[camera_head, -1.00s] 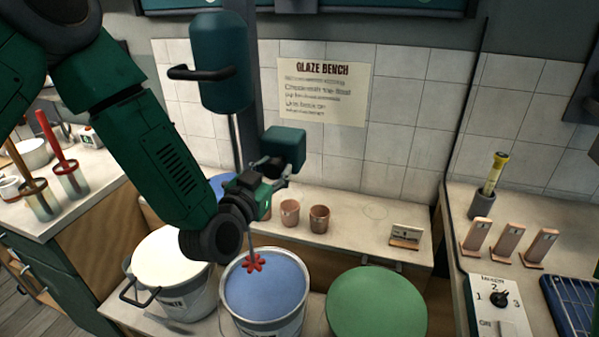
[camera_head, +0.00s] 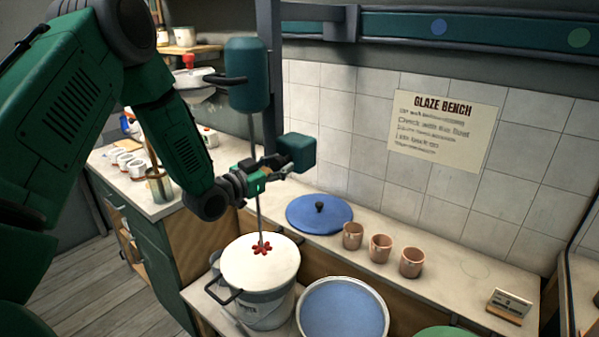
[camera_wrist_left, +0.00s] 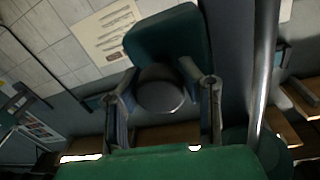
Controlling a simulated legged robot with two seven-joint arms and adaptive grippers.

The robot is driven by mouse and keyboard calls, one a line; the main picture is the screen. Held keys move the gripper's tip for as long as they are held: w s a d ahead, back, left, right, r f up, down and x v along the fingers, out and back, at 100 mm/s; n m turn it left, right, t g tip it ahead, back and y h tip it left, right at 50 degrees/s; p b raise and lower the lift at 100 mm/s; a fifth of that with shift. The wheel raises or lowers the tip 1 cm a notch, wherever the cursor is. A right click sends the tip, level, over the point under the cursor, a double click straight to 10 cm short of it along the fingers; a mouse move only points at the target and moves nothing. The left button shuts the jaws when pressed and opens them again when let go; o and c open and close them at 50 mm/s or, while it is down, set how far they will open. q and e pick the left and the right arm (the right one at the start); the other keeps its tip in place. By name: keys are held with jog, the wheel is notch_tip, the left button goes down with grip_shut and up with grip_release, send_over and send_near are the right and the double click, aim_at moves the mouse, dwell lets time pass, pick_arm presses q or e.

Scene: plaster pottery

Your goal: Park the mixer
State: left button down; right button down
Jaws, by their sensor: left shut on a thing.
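The mixer has a teal motor body (camera_head: 247,75) with a dark handle, a long thin shaft (camera_head: 258,205) and a red impeller (camera_head: 262,248) at its lower end. The impeller shows whole in front of the white bucket (camera_head: 268,300); I cannot tell its height above the white surface. My left gripper (camera_head: 276,165) is shut on a dark knob joined to a teal block (camera_head: 297,152), beside the shaft. In the left wrist view the fingers flank the dark knob (camera_wrist_left: 160,92), with the teal block (camera_wrist_left: 170,42) behind it. My right gripper is out of view.
A bucket of blue glaze (camera_head: 343,312) stands right of the white one. A blue lid (camera_head: 320,216) and terracotta cups (camera_head: 381,248) are on the bench (camera_head: 450,268) behind. A dark post (camera_head: 268,60) rises beside the motor. A counter (camera_head: 150,205) is at the left.

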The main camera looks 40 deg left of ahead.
pick_arm(q)
jog(key=shift+a, duration=0.8)
jog(key=shift+d, duration=0.55)
jog(key=c, duration=1)
grip_release()
jog(key=shift+d+r, duration=0.15)
jog(key=shift+d, duration=0.15)
jog(key=shift+s, duration=0.15)
jog(key=shift+a, duration=0.3)
jog(key=s, duration=0.4)
jog(key=s+a, duration=0.1)
jog(key=s, duration=0.7)
jog(key=shift+a, duration=0.2)
jog(key=shift+w+d, duration=0.1)
jog(key=shift+d, duration=0.1)
